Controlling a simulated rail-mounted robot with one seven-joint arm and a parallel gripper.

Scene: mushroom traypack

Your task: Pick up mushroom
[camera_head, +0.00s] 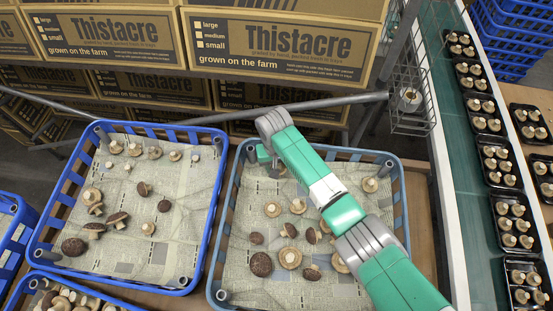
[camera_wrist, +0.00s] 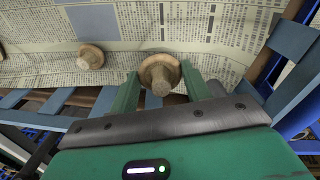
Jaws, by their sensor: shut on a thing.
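A tan mushroom (camera_wrist: 160,74) with its pale stem facing the camera sits between the two green fingers of my gripper (camera_wrist: 162,88) in the wrist view. The fingers are shut on it, near the crate wall. In the head view my arm reaches over the right-hand crate (camera_head: 232,190), and its end is at the crate's upper left corner; the held mushroom is mostly hidden there. Several other brown and tan mushrooms lie on the newspaper in this crate, such as a dark brown one (camera_head: 261,264). Another tan mushroom (camera_wrist: 91,56) lies left of my gripper in the wrist view.
A second blue crate (camera_head: 211,190) with mushrooms stands to the left. A green conveyor (camera_head: 455,150) on the right carries black trays of mushrooms. Cardboard boxes (camera_head: 280,45) stand behind, and a wire basket (camera_head: 410,105) hangs by the conveyor. A grey rail crosses behind the crates.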

